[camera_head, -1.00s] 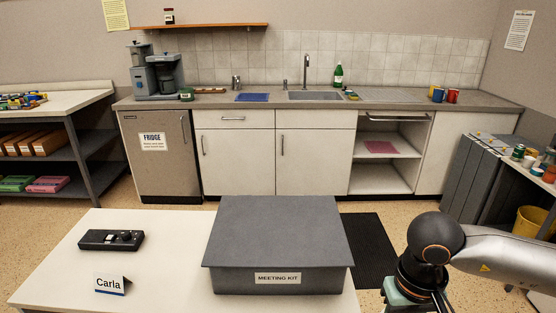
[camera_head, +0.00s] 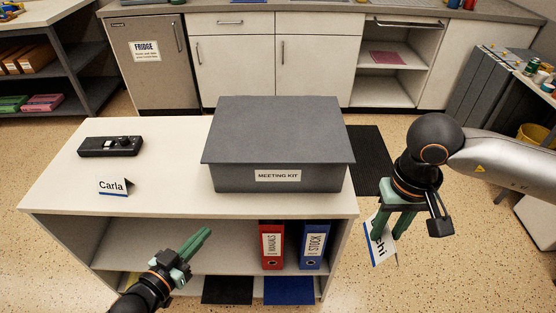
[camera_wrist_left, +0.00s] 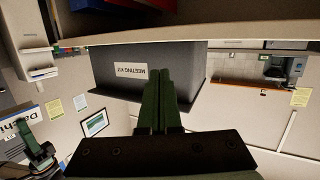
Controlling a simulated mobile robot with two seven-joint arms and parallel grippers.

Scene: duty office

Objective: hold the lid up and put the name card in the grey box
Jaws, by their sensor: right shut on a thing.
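The grey box (camera_head: 230,179), labelled MEETING KIT, stands on the white shelf unit's top. Its flat grey lid (camera_head: 277,128) lies down over it, hiding the inside. My right gripper (camera_head: 384,236) is shut on a white name card (camera_head: 380,250) with a blue stripe and lettering ending in "chi". It holds the card in the air right of the unit. The card also shows in the left wrist view (camera_wrist_left: 18,128). My left gripper (camera_head: 200,243) is empty, its fingers together, in front of the unit and below its top. The box (camera_wrist_left: 140,68) appears beyond its fingers in the wrist view.
A second name card reading Carla (camera_head: 112,186) and a black device (camera_head: 110,147) are on the unit top (camera_head: 165,185), left of the box. Red (camera_head: 271,247) and blue (camera_head: 314,246) binders stand on the shelf below. The top between Carla's card and the box is clear.

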